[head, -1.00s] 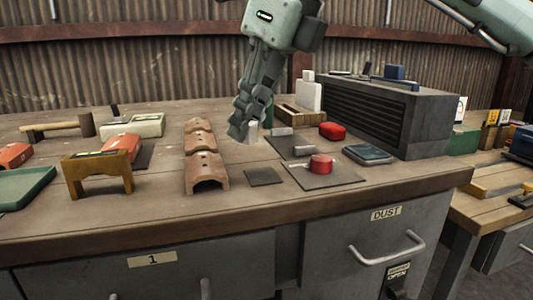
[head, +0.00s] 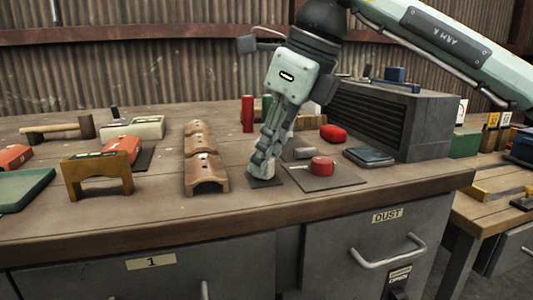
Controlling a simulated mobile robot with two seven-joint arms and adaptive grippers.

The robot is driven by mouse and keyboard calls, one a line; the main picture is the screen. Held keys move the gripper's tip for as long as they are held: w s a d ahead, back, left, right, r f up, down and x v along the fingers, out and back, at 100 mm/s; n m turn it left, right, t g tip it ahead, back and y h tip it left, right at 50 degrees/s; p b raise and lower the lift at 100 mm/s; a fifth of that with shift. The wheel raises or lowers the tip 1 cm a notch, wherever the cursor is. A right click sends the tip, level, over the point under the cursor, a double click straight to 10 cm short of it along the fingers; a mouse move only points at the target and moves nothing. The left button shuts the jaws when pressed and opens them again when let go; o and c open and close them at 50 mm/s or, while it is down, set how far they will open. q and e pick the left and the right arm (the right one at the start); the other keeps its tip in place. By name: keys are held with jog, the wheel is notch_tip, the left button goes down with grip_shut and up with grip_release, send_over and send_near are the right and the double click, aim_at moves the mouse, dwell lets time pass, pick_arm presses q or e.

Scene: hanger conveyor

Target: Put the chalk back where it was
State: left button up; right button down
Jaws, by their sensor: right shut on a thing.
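My right gripper (head: 262,170) comes down from the upper right and is shut, with its fingertips low at the small dark square pad (head: 265,183) on the bench. A pale piece, apparently the chalk, is held between the fingertips and is mostly hidden by them. I cannot tell whether it touches the pad. My left gripper is not in view.
A row of clay ridge tiles (head: 205,170) stands close left of the gripper. To the right, a red round container (head: 321,163) sits on a larger dark mat (head: 335,180). A red cylinder (head: 247,113) stands behind. The bench front (head: 230,215) is clear.

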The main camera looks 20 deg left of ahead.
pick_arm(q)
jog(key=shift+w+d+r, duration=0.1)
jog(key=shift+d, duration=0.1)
pick_arm(e)
jog(key=shift+f, duration=0.1)
jog(key=c, duration=1.4)
grip_release()
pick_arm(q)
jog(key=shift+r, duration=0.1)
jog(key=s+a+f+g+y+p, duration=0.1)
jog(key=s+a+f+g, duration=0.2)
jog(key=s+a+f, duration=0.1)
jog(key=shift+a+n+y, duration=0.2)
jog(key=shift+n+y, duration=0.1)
pick_arm(e)
jog(key=v, duration=1.2)
jog(key=shift+s, duration=0.1)
